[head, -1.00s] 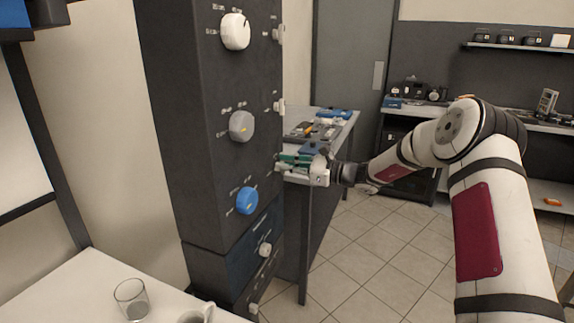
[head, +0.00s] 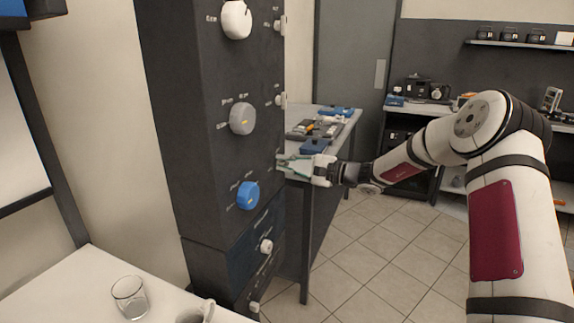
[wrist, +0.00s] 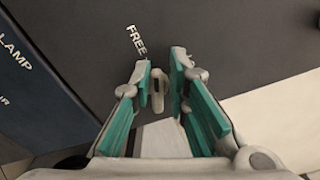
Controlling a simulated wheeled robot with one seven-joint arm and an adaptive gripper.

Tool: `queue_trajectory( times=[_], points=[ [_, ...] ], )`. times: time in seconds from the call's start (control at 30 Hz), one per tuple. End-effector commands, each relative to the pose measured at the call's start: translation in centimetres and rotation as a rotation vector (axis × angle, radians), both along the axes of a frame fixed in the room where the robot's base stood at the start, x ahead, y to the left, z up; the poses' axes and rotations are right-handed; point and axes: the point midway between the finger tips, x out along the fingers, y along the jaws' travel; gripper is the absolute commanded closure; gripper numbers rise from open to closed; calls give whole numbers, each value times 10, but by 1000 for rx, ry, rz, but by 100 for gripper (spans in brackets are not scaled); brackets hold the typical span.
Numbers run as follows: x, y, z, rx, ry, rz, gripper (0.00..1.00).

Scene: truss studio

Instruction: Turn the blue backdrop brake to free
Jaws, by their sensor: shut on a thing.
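The dark control column (head: 185,120) has a blue dial (head: 248,195) low on its front face. The brake is a small pale grey lever (wrist: 158,92) on the column's right side face, level with the area just above the blue dial. A "FREE" label lies up and left of it in the wrist view. My gripper (head: 283,163) reaches it from the right; in the wrist view my gripper (wrist: 162,84) has its fingertips on either side of the lever and is shut on it. In the head view the fingers hide the lever.
Above are a white dial (head: 236,20) and a grey dial (head: 242,120), with similar small side levers. A bench (head: 345,125) with tools stands behind my gripper. A glass (head: 129,298) and a mug (head: 193,314) stand on the white table. Tiled floor is open to the right.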

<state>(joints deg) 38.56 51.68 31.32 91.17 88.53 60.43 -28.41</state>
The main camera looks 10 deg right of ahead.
Motion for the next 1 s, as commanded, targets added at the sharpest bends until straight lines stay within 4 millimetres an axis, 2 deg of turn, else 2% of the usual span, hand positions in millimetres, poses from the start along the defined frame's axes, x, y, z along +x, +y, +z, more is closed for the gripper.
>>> queue_trajectory(
  times=[0.03,0.5,1.0],
  points=[
    [-2,3,-9,-28,-19,7,100],
    [-3,2,-16,-213,-270,4,100],
    [-3,1,-18,-260,-330,3,100]
  ],
)
